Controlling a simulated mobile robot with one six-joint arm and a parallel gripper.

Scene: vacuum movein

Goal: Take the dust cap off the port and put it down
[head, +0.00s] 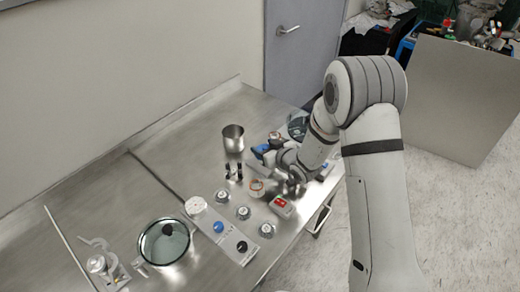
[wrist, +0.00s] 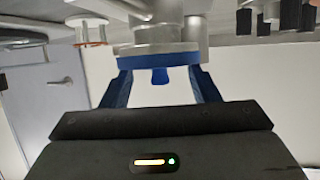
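In the wrist view the blue dust cap (wrist: 158,63) sits on a round grey metal port (wrist: 160,36), with a small blue knob pointing toward my gripper. The two dark blue fingers of my gripper (wrist: 160,84) are spread wide apart, with the knob between them and clear of both. The fingertips reach close to the cap's face; whether they touch it cannot be told. In the head view my gripper is largely hidden by my wrist, beside a grey fitting with a blue patch (head: 262,149).
On the steel bench (head: 110,195) stand a metal cup (head: 233,137), a lidded glass pot (head: 165,243), a grey panel with blue and black knobs (head: 229,236) and a red-topped box (head: 281,205). Several small metal fittings lie near the panel. The bench's back left is clear.

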